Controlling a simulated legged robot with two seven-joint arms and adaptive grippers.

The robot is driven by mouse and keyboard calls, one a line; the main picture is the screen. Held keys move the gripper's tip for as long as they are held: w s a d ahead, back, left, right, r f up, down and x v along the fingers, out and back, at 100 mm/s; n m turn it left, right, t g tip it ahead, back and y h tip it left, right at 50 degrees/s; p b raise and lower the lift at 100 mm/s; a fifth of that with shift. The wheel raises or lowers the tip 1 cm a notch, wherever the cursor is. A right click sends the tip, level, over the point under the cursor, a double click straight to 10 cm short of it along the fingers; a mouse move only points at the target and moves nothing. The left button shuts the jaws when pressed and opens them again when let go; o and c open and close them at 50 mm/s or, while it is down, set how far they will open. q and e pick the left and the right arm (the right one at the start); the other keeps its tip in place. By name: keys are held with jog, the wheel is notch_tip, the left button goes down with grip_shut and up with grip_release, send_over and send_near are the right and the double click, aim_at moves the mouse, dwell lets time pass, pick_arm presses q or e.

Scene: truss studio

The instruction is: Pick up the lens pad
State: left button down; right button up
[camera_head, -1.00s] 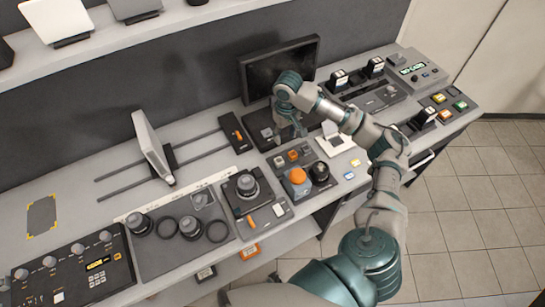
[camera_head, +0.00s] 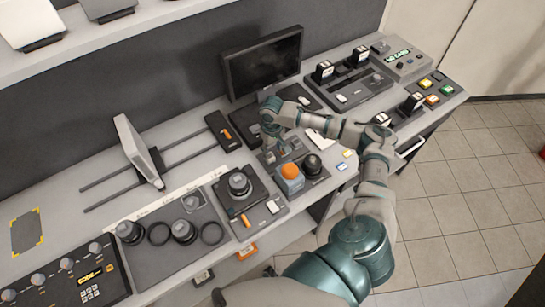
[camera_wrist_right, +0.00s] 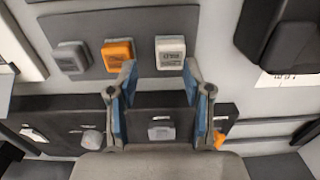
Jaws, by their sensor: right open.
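Three small blocks sit in a row on a dark panel in the right wrist view: a grey block (camera_wrist_right: 70,57), an orange block (camera_wrist_right: 118,53) and a white block (camera_wrist_right: 170,52). Their labels are too small to read, so I cannot tell which thing is the lens pad. My left gripper is not in view.
An orange dome (camera_head: 290,171) and a black dome (camera_head: 312,164) stand close in front of the right gripper. The monitor (camera_head: 263,63) stands behind it. A lens mat (camera_head: 152,262) with lenses and rings lies left. A tilted screen (camera_head: 136,147) stands on rails.

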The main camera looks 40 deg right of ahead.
aim_at(270, 156)
jog(key=a+f, duration=0.2)
jog(key=f, duration=0.1)
jog(key=shift+f, duration=0.2)
jog(key=shift+w+a+f, duration=0.1)
jog(key=shift+f, duration=0.1)
jog(key=shift+d+f, duration=0.1)
jog(key=shift+d, duration=0.35)
jog(key=shift+c, duration=1)
jog(key=shift+d, duration=0.25)
jog(key=c, duration=0.4)
jog(key=shift+d+f, duration=0.15)
jog(key=shift+d, duration=0.05)
jog(key=shift+c, duration=0.6)
jog(key=shift+a, duration=0.35)
jog(key=shift+a+r, duration=0.15)
jog(key=shift+r, duration=0.3)
jog(key=r, duration=0.8)
jog(key=shift+d+r, duration=0.2)
jog(key=shift+r, duration=0.2)
jog(key=shift+d+r, duration=0.1)
jog(key=shift+r, duration=0.15)
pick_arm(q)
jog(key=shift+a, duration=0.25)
